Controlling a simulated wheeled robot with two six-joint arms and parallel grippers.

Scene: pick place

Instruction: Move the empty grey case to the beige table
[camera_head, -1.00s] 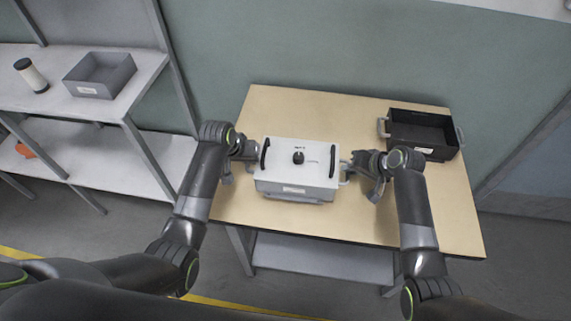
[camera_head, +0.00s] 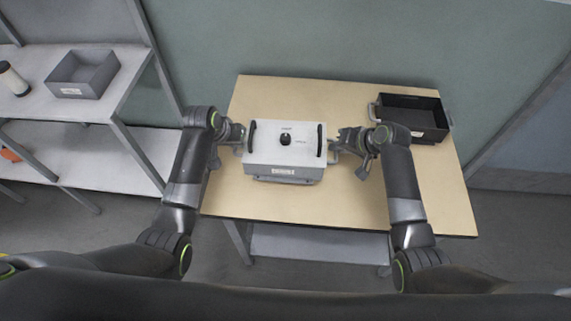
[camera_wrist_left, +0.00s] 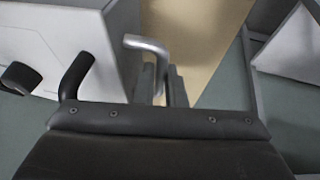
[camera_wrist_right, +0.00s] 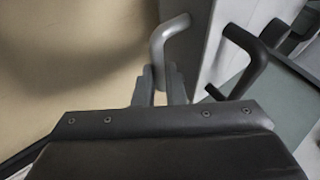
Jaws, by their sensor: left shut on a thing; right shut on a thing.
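The grey case (camera_head: 284,169), with a white top, two black handles and a black knob, is over the left half of the beige table (camera_head: 330,205) in the head view. It looks level; I cannot tell whether it touches the tabletop. Its inside is hidden. My left gripper (camera_head: 240,141) is shut on its left side handle, a bent metal bar (camera_wrist_left: 147,46) in the left wrist view. My right gripper (camera_head: 337,145) is shut on the opposite handle, seen in the right wrist view (camera_wrist_right: 168,38).
A black open bin (camera_head: 412,120) stands at the table's back right. A grey shelf (camera_head: 110,100) at the left holds a grey open bin (camera_head: 82,74) and a white cylinder with a dark end (camera_head: 12,78). The table's front right is clear.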

